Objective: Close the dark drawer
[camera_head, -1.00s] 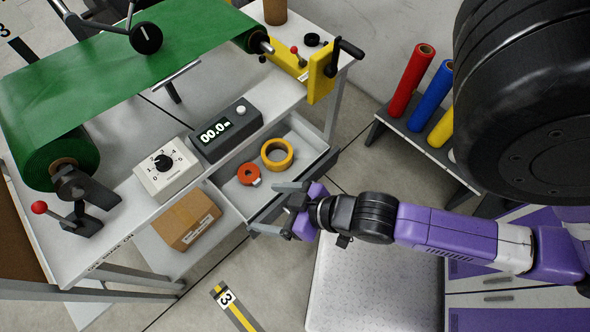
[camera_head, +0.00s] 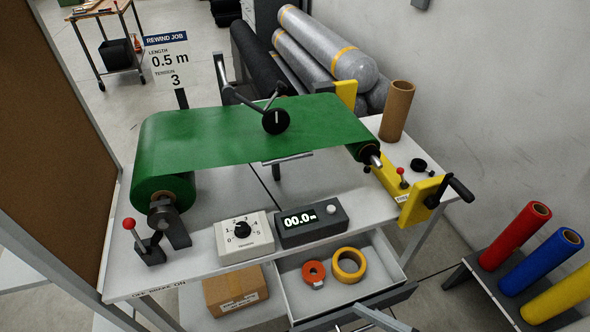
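The drawer (camera_head: 292,290) under the white table is pulled open. It has a pale inside and a dark front panel (camera_head: 398,294). An orange-red ring (camera_head: 314,272) and a yellow tape roll (camera_head: 348,265) lie in it. The rest of the gripper and my arm are out of the picture.
The table (camera_head: 200,285) carries a green roll (camera_head: 250,135), a dial box (camera_head: 243,236), a dark display box (camera_head: 311,224) reading 00.0 and a yellow crank bracket (camera_head: 421,200). A cardboard box (camera_head: 235,290) is left of the drawer. A rack (camera_head: 483,287) with coloured rolls stands right.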

